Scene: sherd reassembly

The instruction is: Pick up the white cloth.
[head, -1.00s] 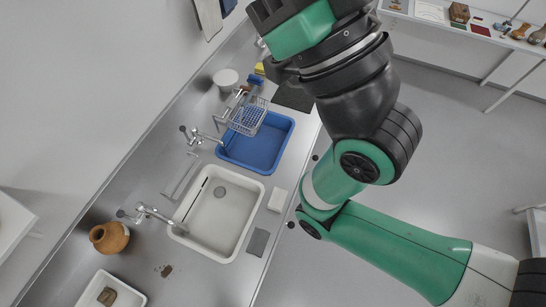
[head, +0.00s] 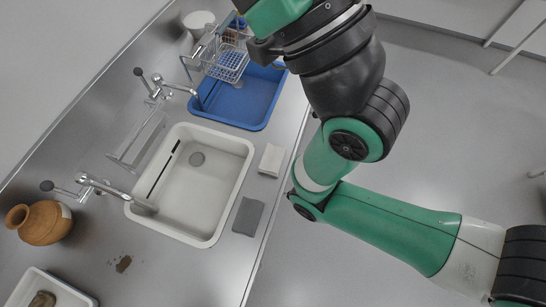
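The white cloth (head: 271,159) is a small, folded, off-white rectangle. It lies flat on the steel counter, right of the white sink basin and near the counter's front edge. One of my arms, green and black, comes in from the lower right and runs up past the cloth's right side to the top edge. The cloth is fully visible, and the arm does not appear to touch it. Neither of my grippers can be made out in the head view.
A grey cloth (head: 248,216) lies below the white one. The white sink (head: 205,222) is beside them, with the blue basin (head: 251,118) and a wire rack (head: 223,54) beyond. A clay jug (head: 45,222) and a white tray (head: 55,283) stand at left. Taps line the back.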

